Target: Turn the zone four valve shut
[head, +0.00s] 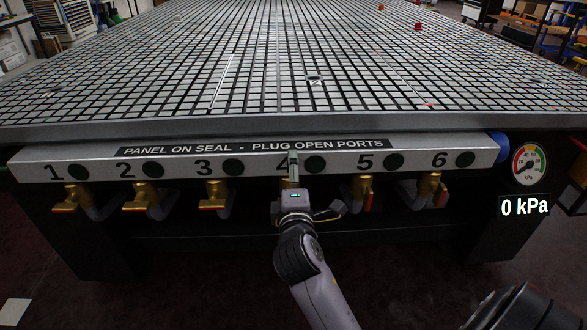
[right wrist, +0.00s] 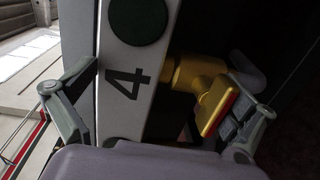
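The zone four valve (right wrist: 190,75) is brass-yellow and sits below the printed 4 in the right wrist view. Its flat yellow handle (right wrist: 218,107), with an orange-red edge, lies between my right gripper's fingers, right beside the right-hand finger pad. I cannot tell whether they touch. My right gripper (right wrist: 165,95) is open, its fingers wide apart, the left-hand one across the panel edge. In the head view, my right gripper (head: 293,178) stands in front of valve four and hides most of it. My left gripper is not in view.
The white panel (head: 260,152) carries numbers 1 to 6 with dark green round ports. Other brass valves hang below, such as valve three (head: 214,197) and valve five (head: 363,192), close on both sides. The gauge (head: 528,164) display reads 0 kPa. The grid table (head: 150,80) lies behind.

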